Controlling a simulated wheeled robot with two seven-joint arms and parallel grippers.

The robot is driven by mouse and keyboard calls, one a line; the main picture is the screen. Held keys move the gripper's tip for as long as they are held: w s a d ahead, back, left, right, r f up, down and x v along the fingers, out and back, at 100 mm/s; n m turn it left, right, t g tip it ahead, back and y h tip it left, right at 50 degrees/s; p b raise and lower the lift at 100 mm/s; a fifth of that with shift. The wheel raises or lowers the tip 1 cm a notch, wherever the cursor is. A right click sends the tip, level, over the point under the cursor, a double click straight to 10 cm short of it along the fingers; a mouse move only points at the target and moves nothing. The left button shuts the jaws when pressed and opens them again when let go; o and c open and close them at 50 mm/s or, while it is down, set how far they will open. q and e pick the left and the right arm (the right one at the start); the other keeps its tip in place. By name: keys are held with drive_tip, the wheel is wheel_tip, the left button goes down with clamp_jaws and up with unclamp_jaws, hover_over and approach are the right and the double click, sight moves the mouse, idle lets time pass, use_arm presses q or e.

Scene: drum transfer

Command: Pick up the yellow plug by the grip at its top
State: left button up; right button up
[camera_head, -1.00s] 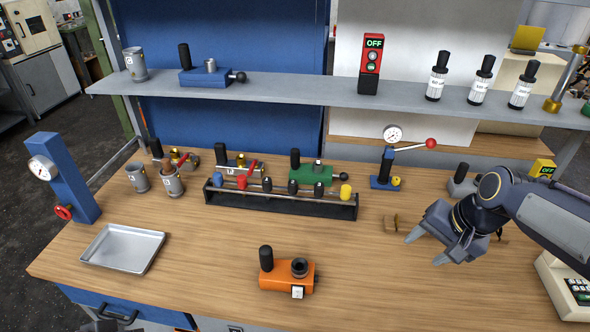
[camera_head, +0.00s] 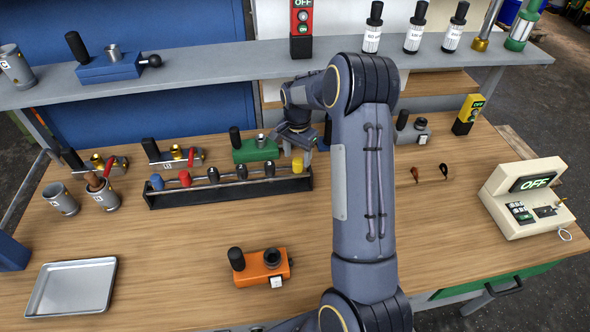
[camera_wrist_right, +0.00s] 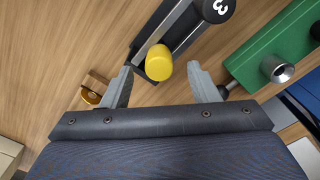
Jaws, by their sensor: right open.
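The yellow plug (camera_head: 297,164) stands at the right end of the black rack (camera_head: 230,191), the last in its row. My right gripper (camera_head: 295,148) is above and just behind that end, pointing down. In the right wrist view, the yellow plug (camera_wrist_right: 158,62) shows its round top between the two fingertips (camera_wrist_right: 159,70). The fingers are open, one on each side, with a gap to the plug on both sides. Whether the fingertips are down at the height of its grip cannot be told. My left gripper is out of view.
Blue, red and dark plugs share the rack. A green fixture (camera_head: 255,150) stands close behind it, near one finger in the wrist view. An orange fixture (camera_head: 262,268) is in front, a metal tray (camera_head: 40,304) front left. The shelf (camera_head: 220,72) runs behind.

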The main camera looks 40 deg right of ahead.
sight(298, 160)
wheel_tip(298, 160, down, 4)
drive_tip(key=shift+b, duration=1)
drive_tip(key=shift+r, duration=0.1)
drive_tip(key=shift+c, duration=0.5)
drive_tip(key=c, duration=0.9)
drive_tip(key=shift+c, duration=0.2)
drive_tip(key=shift+r, duration=0.15)
